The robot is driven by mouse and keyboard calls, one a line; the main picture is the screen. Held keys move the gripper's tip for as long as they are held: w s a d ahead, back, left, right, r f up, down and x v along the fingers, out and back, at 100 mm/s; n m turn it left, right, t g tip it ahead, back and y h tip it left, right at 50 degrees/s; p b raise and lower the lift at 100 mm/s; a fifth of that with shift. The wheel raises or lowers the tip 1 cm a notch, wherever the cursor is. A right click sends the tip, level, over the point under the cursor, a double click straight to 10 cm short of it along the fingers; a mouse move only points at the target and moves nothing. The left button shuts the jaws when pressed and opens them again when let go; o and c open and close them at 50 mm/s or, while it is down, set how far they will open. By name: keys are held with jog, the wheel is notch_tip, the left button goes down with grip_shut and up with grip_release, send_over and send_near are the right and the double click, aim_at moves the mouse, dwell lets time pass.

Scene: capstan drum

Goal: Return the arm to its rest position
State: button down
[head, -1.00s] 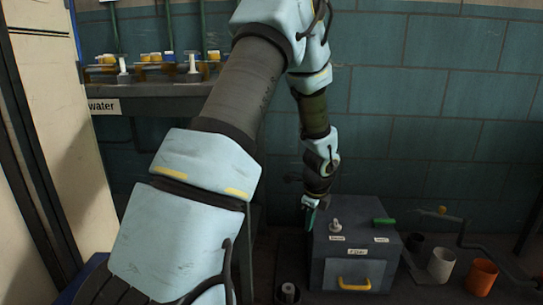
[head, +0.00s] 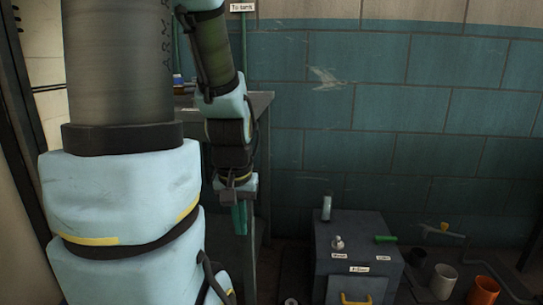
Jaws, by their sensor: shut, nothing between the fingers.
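My arm fills the left of the head view, with its forearm hanging down in front of the shelf. My gripper (head: 240,219) points down at the end of it, with green fingers closed together and empty. It hangs to the left of the grey box and is apart from it.
The grey box (head: 329,266) has a knob (head: 337,242), a green handle (head: 386,239), a yellow drawer handle (head: 356,299) and small labels. A white cup (head: 444,281), an orange cup (head: 484,291) and a crank (head: 445,231) are to its right. A shelf (head: 259,105) stands behind my forearm.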

notch_tip(320, 180, up, 30)
jog(key=p, duration=2.8)
